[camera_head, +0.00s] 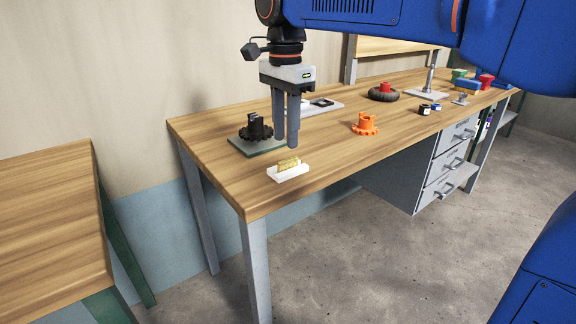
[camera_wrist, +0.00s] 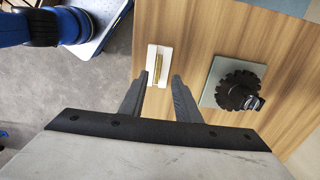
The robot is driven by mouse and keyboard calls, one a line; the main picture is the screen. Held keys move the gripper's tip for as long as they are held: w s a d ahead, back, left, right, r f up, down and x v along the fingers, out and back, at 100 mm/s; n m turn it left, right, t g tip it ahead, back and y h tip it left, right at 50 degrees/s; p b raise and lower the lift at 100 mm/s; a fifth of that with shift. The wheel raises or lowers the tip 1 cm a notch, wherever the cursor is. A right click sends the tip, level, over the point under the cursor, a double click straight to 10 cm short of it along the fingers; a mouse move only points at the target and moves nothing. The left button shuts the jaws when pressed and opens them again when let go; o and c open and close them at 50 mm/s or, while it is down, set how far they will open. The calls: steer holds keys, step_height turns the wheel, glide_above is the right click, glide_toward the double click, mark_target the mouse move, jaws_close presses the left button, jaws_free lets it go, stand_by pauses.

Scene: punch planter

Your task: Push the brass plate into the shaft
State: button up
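The brass plate (camera_head: 288,162) stands upright in a small white holder (camera_head: 290,174) near the table's front left edge. In the wrist view the brass plate (camera_wrist: 157,69) shows as a thin strip in the white holder (camera_wrist: 152,82). My gripper (camera_head: 286,145) points down behind and above it, empty. In the wrist view my gripper (camera_wrist: 160,76) has its fingers apart, with the holder just beyond the tips. A black toothed part with an upright stub (camera_head: 257,129), seemingly the shaft, stands on a grey-green base (camera_head: 264,148). The wrist view shows this shaft (camera_wrist: 238,91) to the right.
An orange toothed part (camera_head: 365,125) stands to the right on the wooden table (camera_head: 335,150). A grey tray (camera_head: 325,107), a black wheel with a red hub (camera_head: 383,93) and small black jars (camera_head: 425,109) lie farther back. Bare wood lies between the holder and the orange part.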

mark_target(287, 164)
steer(key=shift+s+d+f, duration=0.1)
steer(key=shift+d+f, duration=0.05)
steer(key=shift+f, duration=1.3)
steer(key=shift+d+f, duration=0.1)
steer(key=shift+f, duration=1.35)
jaws_close()
